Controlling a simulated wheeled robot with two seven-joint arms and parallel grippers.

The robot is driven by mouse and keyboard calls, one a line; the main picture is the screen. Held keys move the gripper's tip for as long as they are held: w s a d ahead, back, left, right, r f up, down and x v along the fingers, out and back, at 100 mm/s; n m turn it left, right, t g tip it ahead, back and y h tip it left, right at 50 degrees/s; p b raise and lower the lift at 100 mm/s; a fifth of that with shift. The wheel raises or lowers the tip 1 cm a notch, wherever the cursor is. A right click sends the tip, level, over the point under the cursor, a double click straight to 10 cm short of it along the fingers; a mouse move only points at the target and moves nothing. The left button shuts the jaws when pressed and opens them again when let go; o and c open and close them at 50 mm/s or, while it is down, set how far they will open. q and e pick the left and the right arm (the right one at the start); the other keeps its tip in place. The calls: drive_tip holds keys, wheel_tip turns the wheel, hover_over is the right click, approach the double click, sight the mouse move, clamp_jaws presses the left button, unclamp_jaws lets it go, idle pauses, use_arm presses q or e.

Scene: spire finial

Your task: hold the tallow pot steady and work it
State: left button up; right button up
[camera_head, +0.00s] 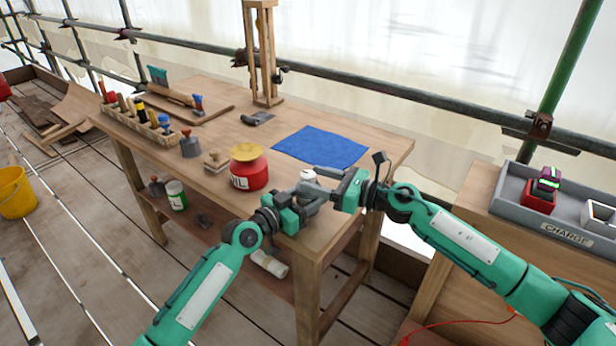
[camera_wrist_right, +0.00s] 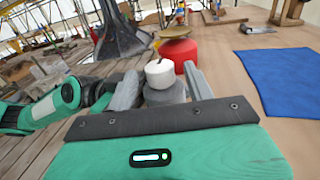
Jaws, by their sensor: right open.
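A small grey pot with a white top (camera_wrist_right: 160,72), which I take to be the tallow pot, stands near the bench's front edge. In the head view only its white top (camera_head: 308,175) shows clearly; the grippers cover the rest. My right gripper (camera_head: 322,183) comes in from the right, its fingers open on either side of the pot in the wrist view. I cannot tell whether they touch it. My left gripper (camera_head: 298,208) is low at the pot's front left, close to the right one. Its fingers are partly hidden, and I cannot tell whether they are open.
A red pot with a yellow lid (camera_head: 248,170) stands just behind and left. A blue cloth (camera_head: 320,147) lies flat behind the grippers. A tool rack (camera_head: 140,118) and stamp-like tools are on the bench's left. A grey charging tray (camera_head: 555,232) is at right.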

drive_tip(key=shift+x, duration=1.4)
drive_tip(key=shift+c, duration=0.4)
drive_tip(key=c, duration=0.9)
drive_tip(key=shift+n+g, duration=0.3)
drive_tip(key=shift+g, duration=0.1)
drive_tip(key=n+g, duration=0.2)
drive_tip(key=g, duration=0.2)
drive_tip(key=n+g+y, duration=0.1)
drive_tip(key=n+g, duration=0.2)
drive_tip(key=g, duration=0.1)
drive_tip(key=shift+w+y, duration=0.1)
drive_tip(key=shift+y, duration=0.2)
drive_tip(key=shift+n+g+h, duration=0.5)
drive_tip(key=shift+n+g, duration=0.75)
drive_tip(key=shift+g, duration=0.6)
drive_tip(key=shift+n+g+h, duration=0.5)
drive_tip(key=shift+n+g, duration=0.75)
drive_tip(key=shift+g, duration=0.6)
drive_tip(key=shift+n+g+h, duration=0.3)
drive_tip(key=shift+f+n+g, duration=0.1)
drive_tip(key=shift+n+g, duration=0.2)
drive_tip(key=shift+g, duration=0.2)
